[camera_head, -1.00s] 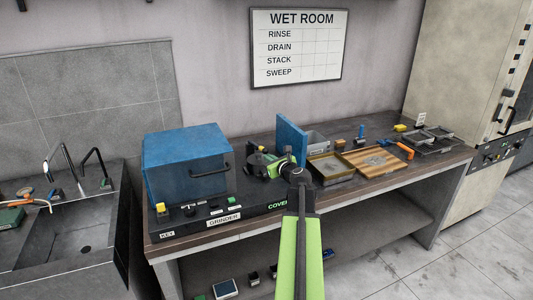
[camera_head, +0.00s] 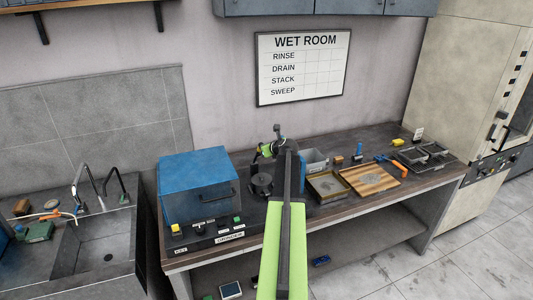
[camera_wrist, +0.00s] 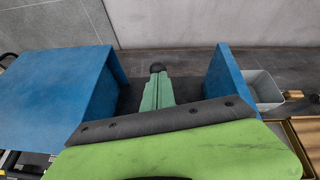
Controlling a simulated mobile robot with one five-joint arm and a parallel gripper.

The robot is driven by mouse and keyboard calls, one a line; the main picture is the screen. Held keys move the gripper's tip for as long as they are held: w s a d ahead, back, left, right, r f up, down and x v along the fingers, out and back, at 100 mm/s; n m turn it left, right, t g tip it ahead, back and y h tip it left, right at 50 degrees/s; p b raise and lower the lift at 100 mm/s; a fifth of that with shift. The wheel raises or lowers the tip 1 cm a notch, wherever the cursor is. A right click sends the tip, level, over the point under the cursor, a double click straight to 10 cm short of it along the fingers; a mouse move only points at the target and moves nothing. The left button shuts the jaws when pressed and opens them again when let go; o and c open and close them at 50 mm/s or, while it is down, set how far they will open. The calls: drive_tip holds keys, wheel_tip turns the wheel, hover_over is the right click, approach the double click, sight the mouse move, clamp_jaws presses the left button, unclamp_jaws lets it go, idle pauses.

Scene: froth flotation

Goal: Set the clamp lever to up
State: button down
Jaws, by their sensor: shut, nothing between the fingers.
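The blue grinder housing (camera_head: 195,185) stands on the bench, and it also shows at left in the wrist view (camera_wrist: 55,85). A dark round part (camera_head: 261,184) stands beside it. My gripper (camera_head: 265,150) is above the bench behind that part, partly hidden by my arm. In the wrist view its pale green fingers (camera_wrist: 158,88) are together and empty. A dark round knob (camera_wrist: 157,68) shows at their tips; I cannot tell whether it is the clamp lever's end or whether they touch. The lever's position is not clear.
An upright blue panel (camera_wrist: 222,85) stands right of the fingers, with a grey bin (camera_wrist: 263,88) beyond. A tray (camera_head: 327,186), a wooden board (camera_head: 370,180) and a dark rack (camera_head: 425,155) occupy the bench's right. A sink (camera_head: 105,245) is at left.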

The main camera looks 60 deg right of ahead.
drive_tip(key=w+d+r+p, duration=0.4)
drive_tip(key=w+d+r, duration=0.1)
drive_tip(key=w, duration=0.2)
drive_tip(key=shift+w+d+r, duration=0.3)
drive_tip(key=shift+w+d, duration=0.05)
drive_tip(key=shift+w, duration=0.05)
drive_tip(key=p+v, duration=0.8)
drive_tip(key=v, duration=0.9)
drive_tip(key=shift+s+a, duration=0.15)
